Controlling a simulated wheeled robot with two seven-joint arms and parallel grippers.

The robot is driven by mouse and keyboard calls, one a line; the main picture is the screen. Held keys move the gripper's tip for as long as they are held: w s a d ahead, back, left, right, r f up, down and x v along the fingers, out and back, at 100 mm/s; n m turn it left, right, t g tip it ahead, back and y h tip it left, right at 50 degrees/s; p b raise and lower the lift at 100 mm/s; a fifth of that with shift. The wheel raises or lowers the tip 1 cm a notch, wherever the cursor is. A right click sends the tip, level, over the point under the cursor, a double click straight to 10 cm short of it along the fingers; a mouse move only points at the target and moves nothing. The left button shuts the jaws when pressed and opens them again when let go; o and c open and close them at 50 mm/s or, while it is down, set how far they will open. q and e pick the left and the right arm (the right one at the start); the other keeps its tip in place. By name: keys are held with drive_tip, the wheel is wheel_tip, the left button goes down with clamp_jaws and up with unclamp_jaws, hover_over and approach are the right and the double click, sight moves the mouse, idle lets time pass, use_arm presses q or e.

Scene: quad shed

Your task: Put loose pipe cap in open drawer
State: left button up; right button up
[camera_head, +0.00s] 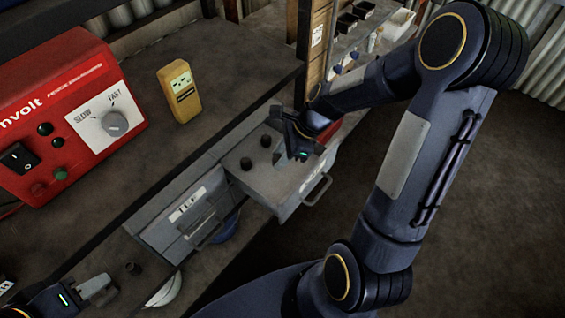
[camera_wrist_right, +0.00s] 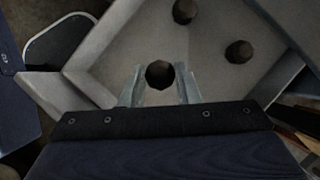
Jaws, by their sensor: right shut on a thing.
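The open drawer (camera_head: 284,191) sticks out from the bench, pulled out at an angle, with a metal handle on its front. Two dark round pipe caps (camera_head: 246,163) (camera_head: 266,140) lie inside it. My right gripper (camera_head: 298,156) is over the drawer's interior. In the right wrist view, my right gripper (camera_wrist_right: 160,88) is shut on a dark pipe cap (camera_wrist_right: 159,74), with the drawer floor (camera_wrist_right: 130,50) behind it. The held cap is hidden in the head view. My left gripper (camera_head: 104,292) is at the lower left, far from the drawer; its jaw gap is unclear.
A shut drawer (camera_head: 185,222) sits left of the open one. A red power unit (camera_head: 60,110) and a yellow meter (camera_head: 179,91) stand on the bench top. Floor at right is clear.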

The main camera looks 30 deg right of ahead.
sight(275, 171)
drive_tip(key=shift+w+d+f, duration=0.25)
drive_tip(key=shift+f, duration=0.2)
drive_tip(key=shift+w+d+f, duration=0.2)
drive_tip(key=shift+f, duration=0.2)
drive_tip(key=shift+w+f+b, duration=0.1)
drive_tip(key=shift+f+b, duration=0.35)
drive_tip(key=shift+f, duration=1.1)
drive_tip(key=shift+f, duration=0.2)
drive_tip(key=o, duration=0.9)
drive_tip(key=shift+o, duration=0.2)
